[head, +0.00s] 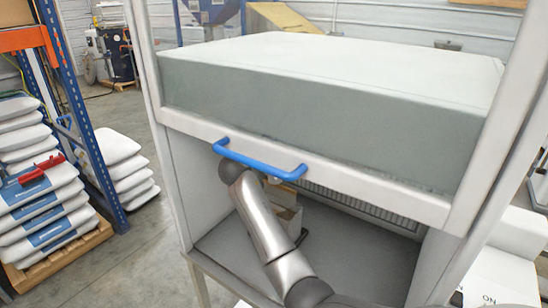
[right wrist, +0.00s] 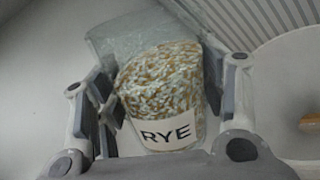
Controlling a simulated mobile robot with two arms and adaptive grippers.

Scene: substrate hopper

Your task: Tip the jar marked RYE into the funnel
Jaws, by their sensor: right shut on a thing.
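The jar marked RYE (right wrist: 165,85) shows in the right wrist view. It is clear, with tan and white grain behind a white label and an empty-looking clear part above. My right gripper (right wrist: 166,97) is shut on it, a finger on each side. A large pale round thing (right wrist: 285,75) at the right edge may be the funnel, but I cannot tell; a tan spot shows on it. My left gripper is not in view.
The cabinet has a raised glass front with a blue handle (head: 258,164) just above my arm. A tan box (head: 288,214) stands inside, behind my arm. The cabinet floor (head: 365,262) right of my arm looks clear. Stacked sacks (head: 38,200) stand outside at left.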

